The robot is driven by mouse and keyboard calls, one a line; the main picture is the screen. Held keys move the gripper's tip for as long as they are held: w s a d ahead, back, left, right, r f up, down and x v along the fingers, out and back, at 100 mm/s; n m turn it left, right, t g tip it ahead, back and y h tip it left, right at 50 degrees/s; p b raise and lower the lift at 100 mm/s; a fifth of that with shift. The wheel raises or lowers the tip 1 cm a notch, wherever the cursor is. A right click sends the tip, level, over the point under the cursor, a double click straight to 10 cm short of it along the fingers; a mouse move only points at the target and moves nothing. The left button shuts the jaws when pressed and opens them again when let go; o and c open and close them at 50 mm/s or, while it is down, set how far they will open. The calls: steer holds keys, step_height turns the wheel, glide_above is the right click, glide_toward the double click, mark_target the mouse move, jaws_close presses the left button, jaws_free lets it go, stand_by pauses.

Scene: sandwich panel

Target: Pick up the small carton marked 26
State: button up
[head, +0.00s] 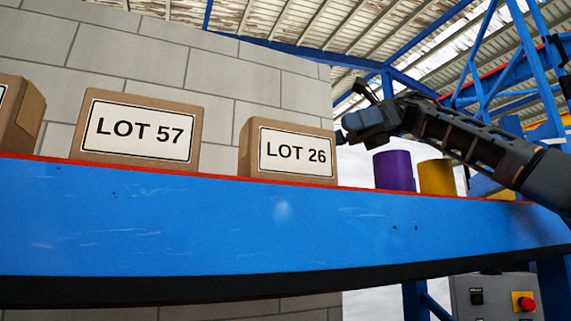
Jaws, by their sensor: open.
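The small brown carton marked LOT 26 (263,174) stands upright on the blue shelf (270,235), near its red front edge. Its white label faces me. My gripper (345,131) is at the upper right of the carton, close to its right side in the picture. It is open, with nothing seen between its fingers. My dark arm reaches in from the right. I cannot tell the depth gap between gripper and carton, or whether they touch.
A larger carton marked LOT 57 (137,163) stands to the left, with a gap between. Another carton (22,118) is cut off at the left edge. A purple cylinder (394,171) and a yellow cylinder (436,177) stand to the right, below my arm. A block wall (230,80) rises behind.

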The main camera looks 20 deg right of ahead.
mark_target(318, 137)
steer(key=shift+s+p+x, duration=0.2)
steer(key=shift+x, duration=1)
steer(key=shift+s+p+x, duration=0.15)
steer(key=shift+p+x, duration=0.05)
steer(key=shift+x, duration=1)
steer(key=c, duration=1.2)
